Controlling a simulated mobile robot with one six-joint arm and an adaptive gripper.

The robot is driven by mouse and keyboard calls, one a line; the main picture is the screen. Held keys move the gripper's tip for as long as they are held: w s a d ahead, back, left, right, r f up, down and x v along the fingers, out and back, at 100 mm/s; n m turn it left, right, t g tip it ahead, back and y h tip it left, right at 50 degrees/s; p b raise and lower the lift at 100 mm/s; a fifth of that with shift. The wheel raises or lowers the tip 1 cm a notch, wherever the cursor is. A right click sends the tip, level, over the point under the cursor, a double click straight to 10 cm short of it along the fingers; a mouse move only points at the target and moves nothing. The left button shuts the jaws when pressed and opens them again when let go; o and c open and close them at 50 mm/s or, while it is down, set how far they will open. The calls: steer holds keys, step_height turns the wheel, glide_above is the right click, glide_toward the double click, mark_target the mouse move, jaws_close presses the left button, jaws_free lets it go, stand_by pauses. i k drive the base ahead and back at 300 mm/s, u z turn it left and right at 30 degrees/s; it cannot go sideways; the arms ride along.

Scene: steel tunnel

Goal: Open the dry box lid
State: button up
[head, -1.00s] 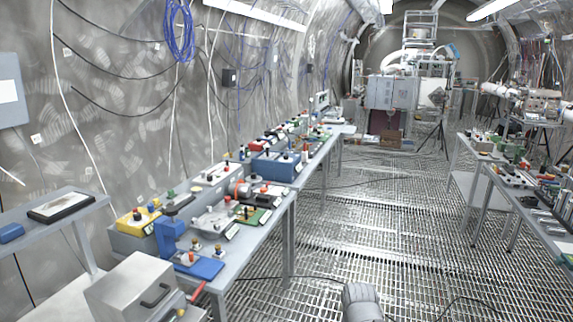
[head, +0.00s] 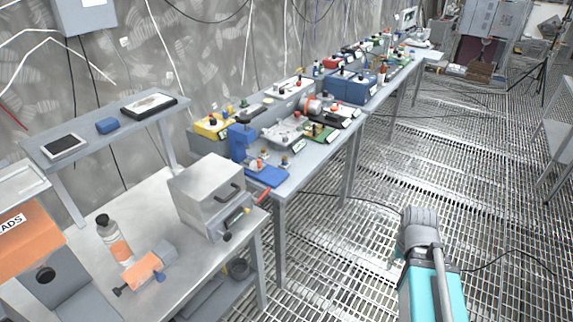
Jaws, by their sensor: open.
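A grey metal box (head: 197,184) with a dark handle on its front stands on the near bench at left centre. Its top looks closed. An orange-fronted grey box (head: 28,243) with a label ending in "ADS" is cut off by the left edge. I cannot tell for sure which of them is the dry box. A teal and grey part of my own arm (head: 432,285) rises at the bottom right, over the grated floor and apart from the bench. My gripper's fingers do not show.
A bottle (head: 114,242) and an orange-grey tool (head: 147,273) lie or stand before the metal box on the near bench (head: 190,268). A raised shelf (head: 90,131) stands behind. A long bench of devices (head: 310,160) runs back along the wall. The grated floor at right is mostly clear.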

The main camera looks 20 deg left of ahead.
mark_target(202, 190)
steer(key=u, duration=0.95)
steer(key=k, duration=0.3)
steer(key=u, duration=0.45)
steer(key=i, duration=0.5)
steer(key=z, duration=0.05)
